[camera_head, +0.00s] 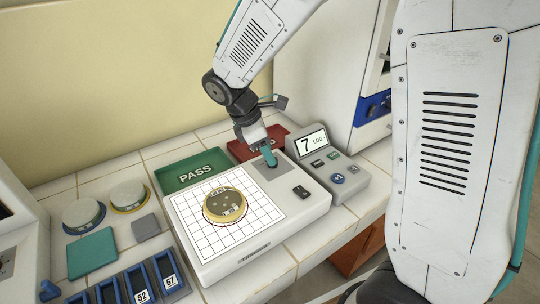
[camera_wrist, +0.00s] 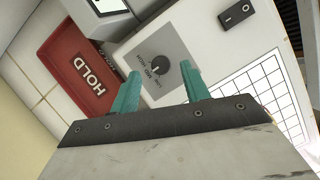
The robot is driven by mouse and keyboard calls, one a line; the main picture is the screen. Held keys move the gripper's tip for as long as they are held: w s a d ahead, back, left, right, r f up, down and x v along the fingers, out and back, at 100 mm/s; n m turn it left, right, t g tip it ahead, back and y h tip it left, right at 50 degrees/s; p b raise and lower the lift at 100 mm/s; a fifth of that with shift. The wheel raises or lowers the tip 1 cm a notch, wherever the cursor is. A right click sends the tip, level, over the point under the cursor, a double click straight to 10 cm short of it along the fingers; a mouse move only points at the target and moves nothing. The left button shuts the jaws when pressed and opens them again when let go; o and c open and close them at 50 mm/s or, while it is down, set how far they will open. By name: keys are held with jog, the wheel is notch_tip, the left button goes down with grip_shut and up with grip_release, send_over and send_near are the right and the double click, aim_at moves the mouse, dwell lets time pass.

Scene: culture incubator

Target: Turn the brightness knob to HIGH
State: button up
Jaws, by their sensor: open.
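The brightness knob (camera_wrist: 157,68) is a small dark round knob on a grey label plate (camera_wrist: 172,45) of the white light box. In the head view my gripper (camera_head: 268,157) is over the plate at the far right of the white box (camera_head: 245,258), and hides the knob.
A red HOLD tray (camera_head: 243,150) and green PASS tray (camera_head: 190,172) stand behind. A counter (camera_head: 344,183) reading 7 is at right. A dish (camera_head: 224,206) lies on the grid. A small black switch (camera_head: 301,191) is near. Other dishes (camera_head: 84,215) and blue slots (camera_head: 140,285) are left.

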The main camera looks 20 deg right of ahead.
jog(key=shift+x, duration=1.25)
jog(key=c, duration=1)
jog(key=shift+m, duration=0.4)
jog(key=m, duration=0.1)
jog(key=m+g, duration=0.1)
jog(key=m, duration=0.1)
jog(key=shift+w+d+m+g+y, duration=0.1)
jog(key=shift+w+m+g+y, duration=0.05)
jog(key=shift+m+g+y, duration=0.75)
jog(key=shift+m, duration=1.6)
